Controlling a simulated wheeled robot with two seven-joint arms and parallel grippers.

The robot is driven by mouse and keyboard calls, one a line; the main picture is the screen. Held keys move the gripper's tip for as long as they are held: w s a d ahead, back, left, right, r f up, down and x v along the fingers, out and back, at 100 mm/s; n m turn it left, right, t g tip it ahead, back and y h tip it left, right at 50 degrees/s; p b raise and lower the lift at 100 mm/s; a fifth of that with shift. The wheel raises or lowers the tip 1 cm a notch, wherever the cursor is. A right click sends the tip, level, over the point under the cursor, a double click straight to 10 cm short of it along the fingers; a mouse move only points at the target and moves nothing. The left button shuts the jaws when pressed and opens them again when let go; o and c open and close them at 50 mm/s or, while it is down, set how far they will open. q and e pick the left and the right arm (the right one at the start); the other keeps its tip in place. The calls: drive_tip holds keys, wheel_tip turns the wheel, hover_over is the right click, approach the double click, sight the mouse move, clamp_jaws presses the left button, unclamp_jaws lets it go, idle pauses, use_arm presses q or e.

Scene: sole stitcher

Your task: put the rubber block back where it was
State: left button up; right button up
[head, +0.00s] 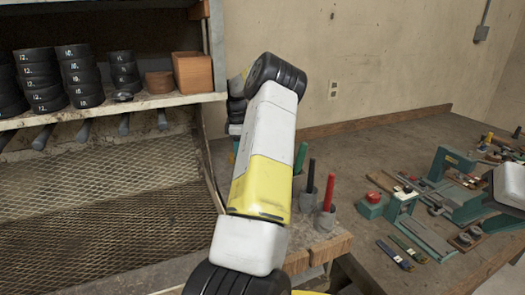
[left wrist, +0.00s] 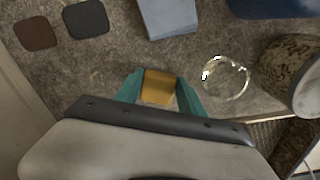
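In the left wrist view, an amber block (left wrist: 158,88), which looks like the rubber block, sits between the teal fingers of my left gripper (left wrist: 160,92). Both fingers lie against its sides. A worn grey-brown surface shows beyond it; I cannot tell whether the block touches it.
The left wrist view shows a brown pad (left wrist: 37,34), a black pad (left wrist: 86,19), a pale blue box (left wrist: 167,17), a glass dish (left wrist: 226,77) and a speckled jar (left wrist: 292,72). In the head view, upright tools including a red one (head: 328,193) stand near the bench's left edge.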

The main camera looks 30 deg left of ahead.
use_arm(q)
drive_tip(key=o, duration=0.3)
drive_tip(key=shift+o, duration=0.2)
wheel_tip(320, 180, up, 12)
drive_tip(key=shift+r, duration=0.15)
idle(0.4)
